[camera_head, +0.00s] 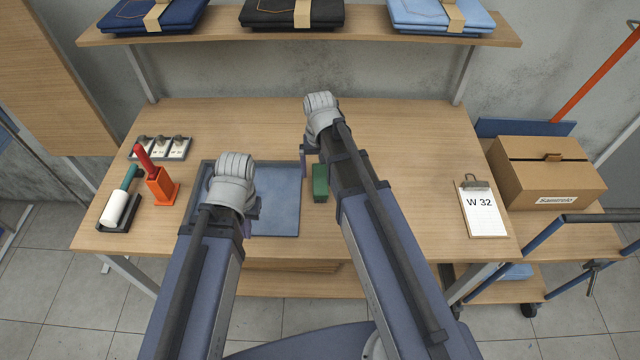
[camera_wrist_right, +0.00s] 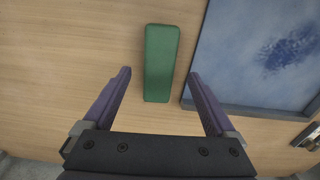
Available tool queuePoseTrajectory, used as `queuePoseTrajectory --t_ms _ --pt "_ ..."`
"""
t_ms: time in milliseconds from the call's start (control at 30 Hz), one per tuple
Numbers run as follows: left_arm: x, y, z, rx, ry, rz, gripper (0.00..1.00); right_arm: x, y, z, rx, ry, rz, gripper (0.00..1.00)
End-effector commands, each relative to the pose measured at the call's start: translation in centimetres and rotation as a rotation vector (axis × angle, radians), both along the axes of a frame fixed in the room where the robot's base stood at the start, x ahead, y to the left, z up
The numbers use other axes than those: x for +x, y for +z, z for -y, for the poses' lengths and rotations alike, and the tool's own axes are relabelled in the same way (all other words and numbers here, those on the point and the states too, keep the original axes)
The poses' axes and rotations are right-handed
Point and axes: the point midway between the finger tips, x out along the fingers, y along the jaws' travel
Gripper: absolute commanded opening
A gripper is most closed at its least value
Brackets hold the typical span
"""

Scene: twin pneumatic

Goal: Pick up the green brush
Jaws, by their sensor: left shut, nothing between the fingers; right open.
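The green brush (camera_head: 320,183) is a plain green block lying on the wooden table, just right of the blue tray; its right side is partly covered by my right arm in the head view. In the right wrist view, the brush (camera_wrist_right: 160,58) lies beyond and between the fingertips. My right gripper (camera_wrist_right: 158,76) is open and empty, its fingers on either side of the brush's line; in the head view my arm mostly hides it. My left gripper (camera_head: 252,222) is shut and empty over the tray's lower part, mostly hidden by its own wrist.
The tray (camera_head: 297,228) holds blue fabric. At left stand a white roller (camera_head: 115,207), an orange holder (camera_head: 161,187) with a red handle and a panel of knobs (camera_head: 174,153). A clipboard (camera_head: 481,214) lies at right. The table between brush and clipboard is clear.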

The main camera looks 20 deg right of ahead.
Motion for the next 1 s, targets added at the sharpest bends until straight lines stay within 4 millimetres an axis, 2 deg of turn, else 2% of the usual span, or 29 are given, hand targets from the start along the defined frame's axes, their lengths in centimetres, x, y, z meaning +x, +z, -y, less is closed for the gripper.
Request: queuePoseTrajectory --t_ms 400,733,767,1000 --pt "0.0 -4.7 0.0 0.0 0.0 0.0 0.0 0.3 -4.7 0.2 0.0 0.0 0.0 0.91" --pt "0.0 -5.0 0.0 0.0 0.0 0.0 0.0 0.3 -5.0 0.2 0.0 0.0 0.0 0.91" --pt "0.0 -5.0 0.0 0.0 0.0 0.0 0.0 0.3 -5.0 0.2 0.0 0.0 0.0 0.9" --pt "0.0 -5.0 0.0 0.0 0.0 0.0 0.0 0.3 -5.0 0.2 0.0 0.0 0.0 0.63"
